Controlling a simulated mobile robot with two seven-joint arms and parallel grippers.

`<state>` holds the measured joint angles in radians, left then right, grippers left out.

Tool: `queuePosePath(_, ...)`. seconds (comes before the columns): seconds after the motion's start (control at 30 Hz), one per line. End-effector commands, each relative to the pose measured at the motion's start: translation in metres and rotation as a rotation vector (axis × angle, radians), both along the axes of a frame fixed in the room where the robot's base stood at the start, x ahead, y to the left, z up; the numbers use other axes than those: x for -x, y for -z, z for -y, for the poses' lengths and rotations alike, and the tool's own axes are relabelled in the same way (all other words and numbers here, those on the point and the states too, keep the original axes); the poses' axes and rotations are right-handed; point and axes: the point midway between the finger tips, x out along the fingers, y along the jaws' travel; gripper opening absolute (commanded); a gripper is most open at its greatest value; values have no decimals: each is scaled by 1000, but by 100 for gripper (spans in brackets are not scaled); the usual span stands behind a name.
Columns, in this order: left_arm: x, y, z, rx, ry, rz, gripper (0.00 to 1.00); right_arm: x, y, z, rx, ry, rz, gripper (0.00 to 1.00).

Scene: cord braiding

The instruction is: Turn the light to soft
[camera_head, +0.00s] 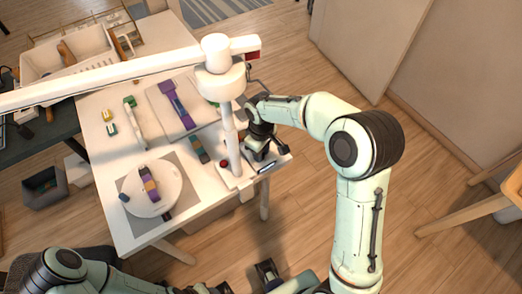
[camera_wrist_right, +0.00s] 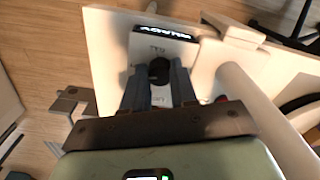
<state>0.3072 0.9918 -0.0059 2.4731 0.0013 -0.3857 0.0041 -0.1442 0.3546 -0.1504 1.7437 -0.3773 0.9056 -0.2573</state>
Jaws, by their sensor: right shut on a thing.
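My right gripper (camera_wrist_right: 158,75) is shut on this knob, one grey finger on each side. In the head view my right gripper (camera_head: 259,146) is low over the table's right corner, and the wrist hides the knob. My left arm shows at the bottom left, but I cannot make out its gripper.
A white post (camera_head: 230,132) with a long boom (camera_head: 110,78) stands just left of my right gripper. A red button (camera_head: 224,164) is near its foot. The white table (camera_head: 104,159) holds a round disc (camera_head: 169,184) with a cord and several coloured pieces. Open floor lies right.

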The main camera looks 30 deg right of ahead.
Motion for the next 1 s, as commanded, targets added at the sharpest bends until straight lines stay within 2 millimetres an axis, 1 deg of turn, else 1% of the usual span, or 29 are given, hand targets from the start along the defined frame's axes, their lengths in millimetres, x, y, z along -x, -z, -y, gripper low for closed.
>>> queuePosePath(0.2,0,0,0,0,0,0,43,-1,-1,0,1,0,3,0)
queuePosePath(0.23,0,0,0,0,0,0,43,-1,-1,0,1,0,3,34)
queuePosePath(0.3,0,0,0,0,0,0,43,-1,-1,0,1,-1,3,53)
queuePosePath(0.57,0,0,0,0,0,0,43,0,-1,0,0,-1,1,53)
queuePosePath(0.67,0,-1,0,0,0,0,43,0,-5,0,0,-1,2,53)
queuePosePath(0.77,-1,-2,0,0,0,1,43,-1,-17,0,0,-1,5,53)
queuePosePath(0.87,-2,-4,0,0,0,2,43,-1,-37,0,-1,-1,6,53)
queuePosePath(1.0,-3,-9,0,0,0,3,43,-2,-70,0,-2,-1,8,53)
